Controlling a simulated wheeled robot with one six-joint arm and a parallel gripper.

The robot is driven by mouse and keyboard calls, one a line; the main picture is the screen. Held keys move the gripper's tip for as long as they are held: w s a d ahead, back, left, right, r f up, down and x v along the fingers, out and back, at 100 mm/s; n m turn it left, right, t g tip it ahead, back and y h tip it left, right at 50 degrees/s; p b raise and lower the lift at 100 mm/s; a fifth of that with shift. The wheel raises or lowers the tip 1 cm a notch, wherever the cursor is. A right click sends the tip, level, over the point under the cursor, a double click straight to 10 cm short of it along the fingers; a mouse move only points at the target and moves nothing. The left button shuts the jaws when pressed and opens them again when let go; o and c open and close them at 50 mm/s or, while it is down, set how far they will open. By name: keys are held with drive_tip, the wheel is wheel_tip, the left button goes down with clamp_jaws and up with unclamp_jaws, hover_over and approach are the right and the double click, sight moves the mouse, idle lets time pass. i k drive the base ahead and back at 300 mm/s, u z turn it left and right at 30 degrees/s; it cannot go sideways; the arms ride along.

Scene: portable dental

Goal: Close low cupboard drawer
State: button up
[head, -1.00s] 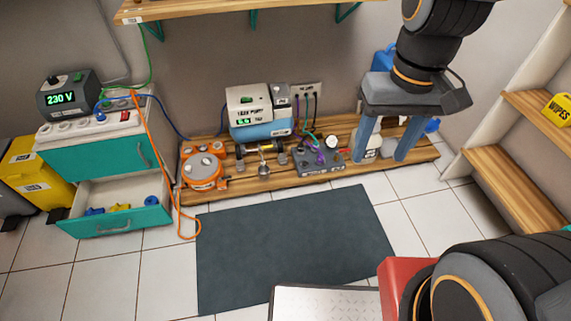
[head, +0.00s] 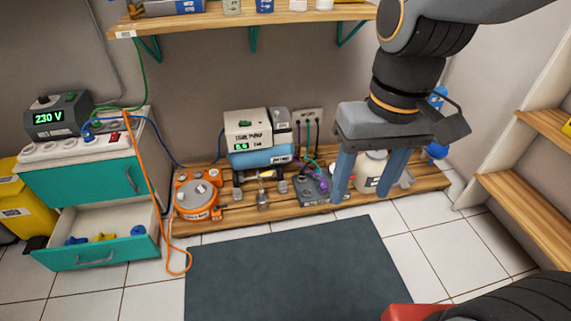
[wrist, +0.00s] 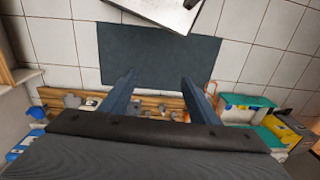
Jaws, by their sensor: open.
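The low cupboard (head: 90,184) stands at the left in the head view, with a teal upper drawer front that is shut. Its lower drawer (head: 100,252) is pulled out, with a teal front, a grey handle and blue and yellow items inside. The cupboard also shows small at the right in the wrist view (wrist: 247,101). My gripper (head: 363,196) is open and empty, fingers pointing down, in front of the wooden bench at the right of the head view. It is well away from the drawer. In the wrist view its two fingers (wrist: 158,82) stand apart over the floor.
A low wooden bench (head: 285,214) along the wall holds an orange device (head: 197,195), a pump box and other equipment. An orange cable (head: 152,190) hangs beside the drawer to the floor. A dark mat (head: 290,270) lies on open tiled floor. Shelves (head: 530,215) stand at the right.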

sight(119, 217)
drive_tip(key=u, duration=2.15)
drive_tip(key=k, duration=0.55)
drive_tip(key=z, duration=0.2)
drive_tip(key=i, duration=1.1)
drive_tip(key=u, duration=0.4)
